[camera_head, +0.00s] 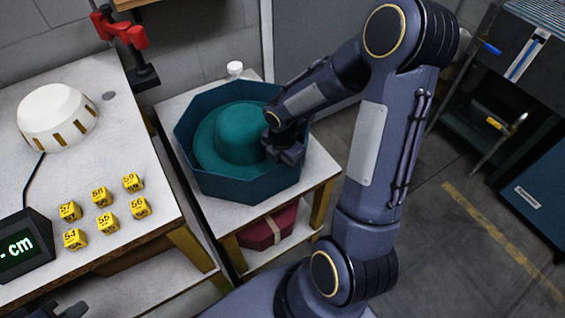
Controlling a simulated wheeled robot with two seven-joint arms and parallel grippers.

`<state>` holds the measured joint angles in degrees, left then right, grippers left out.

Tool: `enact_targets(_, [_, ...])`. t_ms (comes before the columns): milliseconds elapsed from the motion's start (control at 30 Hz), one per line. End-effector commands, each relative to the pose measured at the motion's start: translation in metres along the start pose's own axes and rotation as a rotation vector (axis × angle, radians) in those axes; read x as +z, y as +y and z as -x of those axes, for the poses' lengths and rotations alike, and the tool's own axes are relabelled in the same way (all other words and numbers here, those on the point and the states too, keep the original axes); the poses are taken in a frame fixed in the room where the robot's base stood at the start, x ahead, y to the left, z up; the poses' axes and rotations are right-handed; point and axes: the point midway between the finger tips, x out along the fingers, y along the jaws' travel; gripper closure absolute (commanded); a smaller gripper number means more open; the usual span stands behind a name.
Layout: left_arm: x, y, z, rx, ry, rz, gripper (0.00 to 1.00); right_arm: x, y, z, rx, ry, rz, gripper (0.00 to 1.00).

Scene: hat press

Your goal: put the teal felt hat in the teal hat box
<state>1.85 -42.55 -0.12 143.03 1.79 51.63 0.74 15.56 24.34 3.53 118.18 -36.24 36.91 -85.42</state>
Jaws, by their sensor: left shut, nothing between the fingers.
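The teal felt hat (237,133) sits brim down, crown up, inside the open teal hat box (249,189). The box is octagonal and stands on a small white-topped stand. My left gripper (288,155) is at the right part of the hat's brim, within the box's rim in the picture. It is shut and empty. It hides part of the brim and of the box's right inner side. Whether it touches the hat I cannot tell.
A red box (268,229) with a pale band sits on the stand's lower shelf. On the left table are a white dome (58,116), several yellow numbered blocks (104,222) and a dark display (22,247). A white knob (235,69) stands behind the hat box. Open floor lies right.

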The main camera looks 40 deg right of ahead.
Motion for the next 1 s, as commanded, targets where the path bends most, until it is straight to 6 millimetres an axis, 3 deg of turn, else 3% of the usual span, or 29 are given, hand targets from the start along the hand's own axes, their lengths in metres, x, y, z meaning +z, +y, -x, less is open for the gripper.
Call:
enact_targets(33, [0.002, -0.002, -0.004, 0.0, 0.0, 0.0, 1.0, -0.004, -0.008, -0.014, -0.021, 0.014, -0.003, 1.0])
enact_targets(367, [0.003, -0.002, -0.005, 0.0, 0.0, 0.0, 1.0, -0.003, -0.009, -0.015, -0.023, 0.013, -0.007, 1.0])
enact_targets(400, [0.003, -0.002, -0.005, 0.0, 0.0, 0.0, 1.0, -0.003, -0.009, -0.016, -0.023, 0.013, -0.007, 0.88])
enact_targets(567, [0.003, -0.003, -0.005, 0.0, 0.0, 0.0, 1.0, -0.003, -0.009, -0.016, -0.023, 0.013, -0.007, 0.67])
enact_targets(733, [0.003, -0.002, -0.005, 0.0, 0.0, 0.0, 1.0, -0.003, -0.009, -0.016, -0.024, 0.013, -0.007, 0.65])
enact_targets(867, [0.001, -0.001, -0.002, 0.0, 0.0, 0.0, 1.0, -0.002, -0.008, -0.005, -0.019, 0.01, -0.008, 0.65])
enact_targets(1000, [-0.002, 0.002, 0.004, 0.0, 0.0, 0.0, 1.0, -0.002, -0.007, 0.022, -0.01, 0.004, -0.008, 0.65])
